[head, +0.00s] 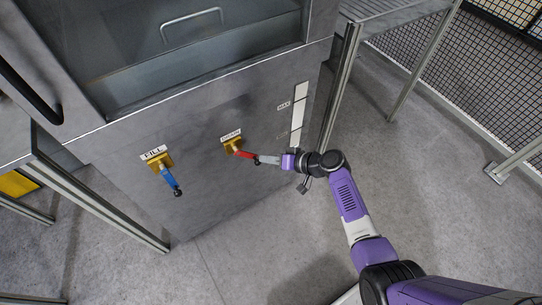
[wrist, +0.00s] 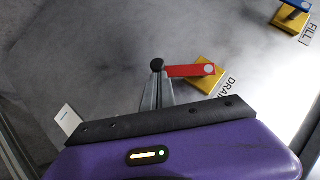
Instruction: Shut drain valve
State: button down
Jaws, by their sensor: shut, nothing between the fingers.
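The drain valve has a red lever (head: 243,154) on a yellow body (head: 233,145) under the "DRAIN" label on the grey machine front. The lever points right and slightly down in the head view, with a black knob at its end. My gripper (head: 261,160) is at that knob. In the wrist view the red lever (wrist: 190,71) runs from the yellow body (wrist: 208,75) to the black knob (wrist: 157,65). My gripper's fingers (wrist: 157,78) are shut with nothing between them, their tips at or just beside the knob. I cannot tell whether they touch it.
A fill valve with a blue lever (head: 171,179) is left of the drain valve, its lever pointing down and slightly right. A white gauge strip (head: 300,104) is to the right, near a metal frame post (head: 341,85). Floor (head: 240,255) in front is clear.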

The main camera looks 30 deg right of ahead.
jog(key=shift+f, duration=0.1)
jog(key=a+f+m+t+y+b, duration=0.1)
jog(key=a+f+m+y+b, duration=0.2)
jog(key=b, duration=1)
jog(key=shift+a+f+m+t+y, duration=0.4)
jog(key=shift+a+f+y, duration=0.2)
jog(key=shift+y, duration=0.1)
jog(key=shift+b, duration=0.3)
